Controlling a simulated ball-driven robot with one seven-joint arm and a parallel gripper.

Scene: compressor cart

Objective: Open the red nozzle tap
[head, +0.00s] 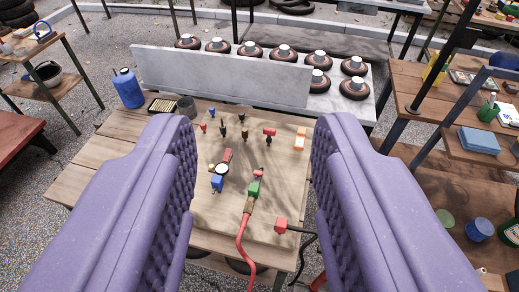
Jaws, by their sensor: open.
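My gripper (255,122) is open and empty, its two purple padded fingers wide apart at the left and right of the picture. Between them lies a wooden board (207,222) carrying small air fittings. A fitting with a red handle (269,131) stands toward the back right of the board. Another red part (227,155) sits above a round white gauge (222,169) with a blue part (217,183) below. A green fitting (253,188) with a red top (258,174) joins a red hose (245,248). I cannot tell which red part is the nozzle tap.
A red block (281,226) with a black cable is at the board's front right. A blue bottle (128,88) stands at the left. A grey panel (220,75) and several round discs are behind. Shelves (430,85) stand right.

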